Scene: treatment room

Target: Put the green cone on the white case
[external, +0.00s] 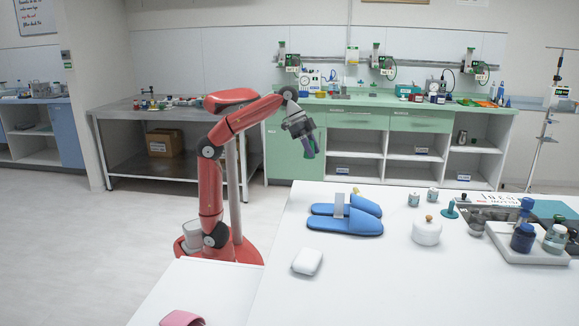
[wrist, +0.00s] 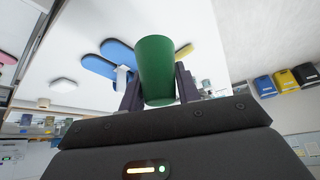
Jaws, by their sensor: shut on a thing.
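My gripper (external: 310,150) is raised in front of the green cabinet, to the left of and above the white table. In the wrist view my gripper (wrist: 157,90) is shut on the green cone (wrist: 156,70), which sits between the two fingers. In the external view the cone is small and mostly hidden by the fingers. The white case (external: 307,262) is a small rounded block lying on the white table, in front of the blue slippers. It also shows in the wrist view (wrist: 63,85), apart from the cone.
Blue slippers (external: 345,220) lie behind the case on the white table (external: 380,285). A white lidded pot (external: 426,232), a teal piece (external: 450,211) and a tray (external: 528,249) of jars stand to the right. A pink item (external: 182,318) lies front left. Table around the case is clear.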

